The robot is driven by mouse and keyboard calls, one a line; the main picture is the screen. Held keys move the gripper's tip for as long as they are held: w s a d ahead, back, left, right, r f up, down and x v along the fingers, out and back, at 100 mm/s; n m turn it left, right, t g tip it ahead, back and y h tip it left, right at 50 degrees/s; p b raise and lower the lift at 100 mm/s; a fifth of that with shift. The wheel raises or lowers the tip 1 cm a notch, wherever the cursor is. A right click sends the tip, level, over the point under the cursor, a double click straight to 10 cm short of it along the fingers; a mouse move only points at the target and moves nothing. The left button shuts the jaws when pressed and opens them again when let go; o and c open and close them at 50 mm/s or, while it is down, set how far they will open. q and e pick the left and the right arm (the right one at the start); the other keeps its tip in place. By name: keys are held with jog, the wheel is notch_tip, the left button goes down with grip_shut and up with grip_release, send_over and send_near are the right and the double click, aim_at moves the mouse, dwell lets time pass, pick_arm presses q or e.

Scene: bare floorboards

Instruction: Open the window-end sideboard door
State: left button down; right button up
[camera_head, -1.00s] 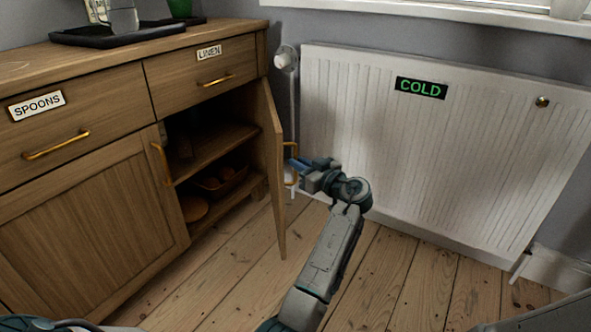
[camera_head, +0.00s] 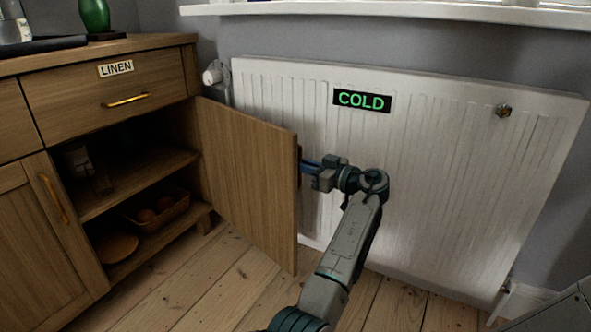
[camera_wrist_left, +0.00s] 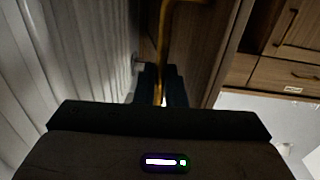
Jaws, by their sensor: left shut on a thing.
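The window-end sideboard door (camera_head: 250,170), under the LINEN drawer (camera_head: 110,95), stands wide open, swung out toward the radiator. Its inner face shows in the head view. My left gripper (camera_head: 307,167) is at the door's free edge, on the radiator side. In the left wrist view my left gripper (camera_wrist_left: 162,88) is shut on the door's brass handle (camera_wrist_left: 163,45), which runs between its fingers. The door's outer face (camera_wrist_left: 205,40) is just right of them. In the head view the handle is hidden behind the door. My right gripper is not in view.
The white radiator (camera_head: 425,170) with a COLD sign (camera_head: 362,100) stands close behind the door and my left gripper. The open cupboard has a shelf (camera_head: 135,180), a basket (camera_head: 158,212) and a round board (camera_head: 115,247). A green vase (camera_head: 94,15) stands on top. Floorboards in front are clear.

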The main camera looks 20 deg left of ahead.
pick_arm(q)
jog(key=shift+w+a+r, duration=0.1)
jog(key=shift+w, duration=0.2)
jog(key=c, duration=1.9)
grip_release()
jog(key=shift+c, duration=0.2)
jog(key=o, duration=0.4)
jog(key=shift+a, duration=0.2)
jog(key=shift+d, duration=0.1)
jog(key=p+v, duration=0.3)
jog(key=v, duration=0.4)
jog(key=shift+d, duration=0.25)
